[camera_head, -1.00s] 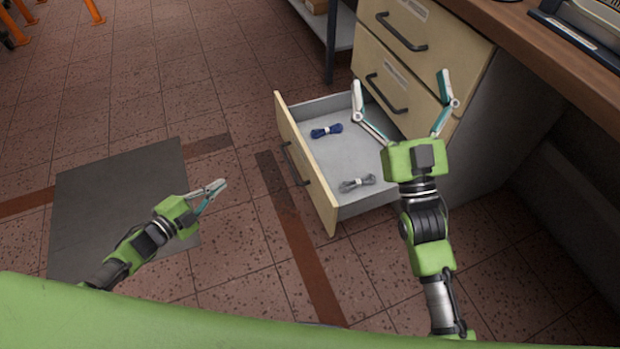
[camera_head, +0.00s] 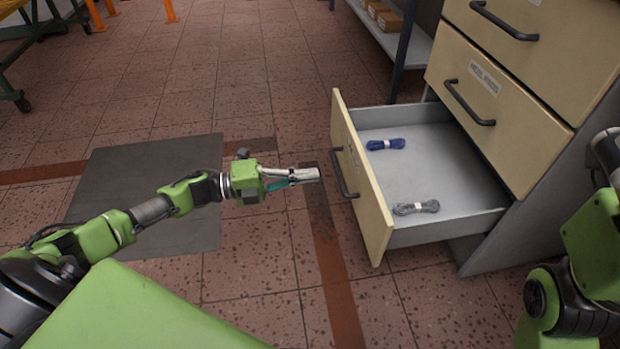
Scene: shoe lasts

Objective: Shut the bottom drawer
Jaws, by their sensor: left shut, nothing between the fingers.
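The bottom drawer (camera_head: 362,178) of the cream cabinet stands pulled out, with its dark handle (camera_head: 342,172) on the front panel facing left. Inside it lie a blue cord bundle (camera_head: 386,144) and a grey cord bundle (camera_head: 416,208). My left gripper (camera_head: 318,174) is shut and empty. Its tips point right at the drawer front, just left of the handle; in the picture a small gap shows between them. My right arm shows at the right edge beside the cabinet; its fingers are cut off or hidden, so their state is unclear.
The upper drawers (camera_head: 490,85) of the cabinet are closed. A grey shelf (camera_head: 412,42) with boxes stands behind it. A dark mat (camera_head: 150,195) lies on the tiled floor under my left arm. The floor left of the drawer front is clear.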

